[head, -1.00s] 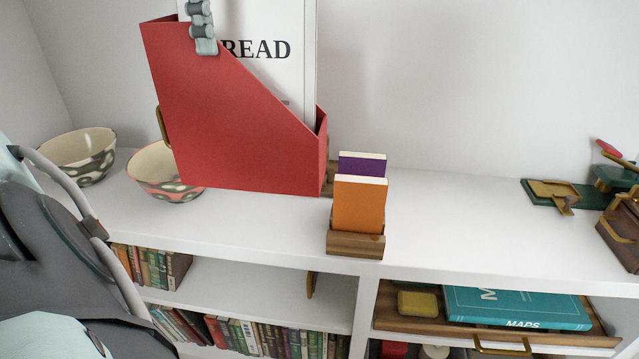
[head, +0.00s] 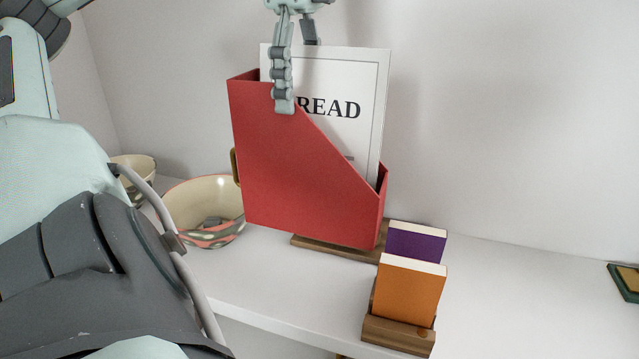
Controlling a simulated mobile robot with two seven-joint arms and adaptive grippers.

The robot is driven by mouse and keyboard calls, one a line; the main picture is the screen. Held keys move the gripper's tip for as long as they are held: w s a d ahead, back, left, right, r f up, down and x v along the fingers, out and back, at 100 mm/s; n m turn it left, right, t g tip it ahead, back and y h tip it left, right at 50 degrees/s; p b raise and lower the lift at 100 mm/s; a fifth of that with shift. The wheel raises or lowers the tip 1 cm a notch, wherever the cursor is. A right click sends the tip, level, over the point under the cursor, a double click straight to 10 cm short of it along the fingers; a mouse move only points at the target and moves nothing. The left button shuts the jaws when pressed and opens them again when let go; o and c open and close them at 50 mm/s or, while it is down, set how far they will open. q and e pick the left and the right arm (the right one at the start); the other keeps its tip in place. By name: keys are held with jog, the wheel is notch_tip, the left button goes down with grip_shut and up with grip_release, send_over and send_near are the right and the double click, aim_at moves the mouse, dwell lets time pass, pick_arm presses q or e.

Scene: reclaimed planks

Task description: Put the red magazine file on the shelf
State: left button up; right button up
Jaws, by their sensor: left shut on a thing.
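The red magazine file (head: 300,180) stands upright in the middle of the head view, with its sloped side falling to the right. My left gripper (head: 298,72) comes down from the top and is shut on the file's upper left edge. One finger lies over the front of its near wall; the other finger's tip is hidden behind the READ frame. A wooden base (head: 312,244) shows just below the file; I cannot tell whether they touch. The white shelf top (head: 270,285) lies beneath. My right gripper is not in view.
A framed READ sign (head: 362,80) rises behind the file's near wall. A patterned bowl (head: 195,205) is close at the file's left, with another bowl (head: 137,163) beyond. Orange (head: 410,290) and purple (head: 415,240) books stand in a wooden holder (head: 398,335) at front right.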

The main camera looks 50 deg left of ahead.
aim_at(298, 126)
pick_arm(q)
notch_tip(298, 126, down, 5)
jog(key=shift+a+f, duration=0.1)
jog(key=shift+f, duration=0.1)
jog(key=shift+s+f, duration=0.1)
jog(key=shift+f, duration=2.55)
jog(key=shift+f+b, duration=0.3)
jog(key=shift+f, duration=0.15)
notch_tip(298, 126, down, 2)
jog(key=shift+f+b, duration=0.2)
jog(key=shift+b, duration=0.9)
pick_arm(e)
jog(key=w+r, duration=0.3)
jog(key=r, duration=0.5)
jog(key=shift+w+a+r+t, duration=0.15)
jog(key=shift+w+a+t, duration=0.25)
